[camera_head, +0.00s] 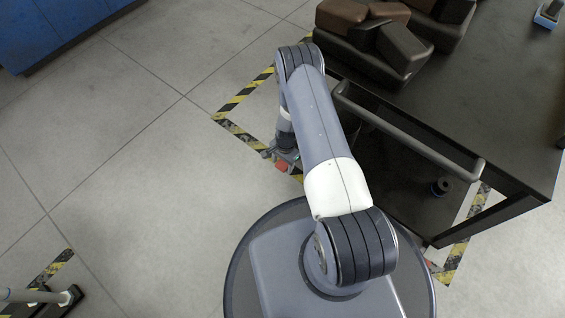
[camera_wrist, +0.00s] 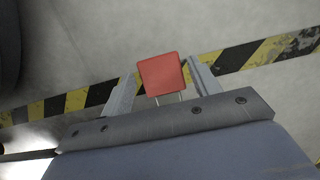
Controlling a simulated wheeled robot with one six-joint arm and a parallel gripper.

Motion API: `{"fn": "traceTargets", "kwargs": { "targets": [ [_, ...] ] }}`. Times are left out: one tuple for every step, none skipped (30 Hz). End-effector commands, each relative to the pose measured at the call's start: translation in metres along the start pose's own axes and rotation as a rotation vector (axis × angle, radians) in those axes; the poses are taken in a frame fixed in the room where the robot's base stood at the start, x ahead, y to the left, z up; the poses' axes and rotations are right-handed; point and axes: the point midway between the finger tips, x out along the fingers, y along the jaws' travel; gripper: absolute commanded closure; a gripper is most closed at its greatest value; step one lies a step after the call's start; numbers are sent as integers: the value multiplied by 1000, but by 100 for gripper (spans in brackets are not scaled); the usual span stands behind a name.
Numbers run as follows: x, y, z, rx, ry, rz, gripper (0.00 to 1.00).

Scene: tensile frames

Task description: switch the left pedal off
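A red square pad (camera_wrist: 161,77) shows between the two grey fingers of my gripper (camera_wrist: 161,66) in the wrist view. Two thin light rods show below the pad. The fingers stand apart, one on each side, with a narrow gap to the pad; I cannot tell how far the pad is beyond the fingertips. In the head view a small red thing (camera_head: 282,166) shows at my gripper (camera_head: 287,158), low beside the dark table. I cannot tell for sure that the red thing is the left pedal. No second pedal can be made out.
A dark table (camera_head: 500,110) with a rail (camera_head: 410,130) stands to the right, with several brown and black cushion-like blocks (camera_head: 385,45) on it. Yellow-black floor tape (camera_head: 240,105) runs around it. A blue cabinet (camera_head: 50,30) is at upper left. Open floor lies left.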

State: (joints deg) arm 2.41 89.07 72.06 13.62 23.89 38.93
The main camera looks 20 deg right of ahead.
Motion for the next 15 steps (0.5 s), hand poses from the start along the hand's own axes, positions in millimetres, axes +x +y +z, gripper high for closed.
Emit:
{"fn": "traceTargets", "kwargs": {
  "targets": [
    [0,0,0,0,0,0,37],
    [0,0,0,0,0,0,35],
    [0,0,0,0,0,0,35],
    [0,0,0,0,1,0,35],
    [0,0,0,0,1,0,35],
    [0,0,0,-1,1,-1,35],
    [0,-1,0,-1,1,-1,35],
    [0,-1,0,-1,1,-1,35],
    [-1,-1,0,-1,1,-1,35],
    [-3,-1,0,-1,1,-1,35],
    [-5,-1,1,-1,1,-1,35],
    [-10,-1,1,-1,1,-1,35],
    [-14,-1,2,-1,1,-1,35],
    [-19,-1,2,-1,1,-1,35],
    [-27,-1,3,-1,1,-2,35]
  ]
}}
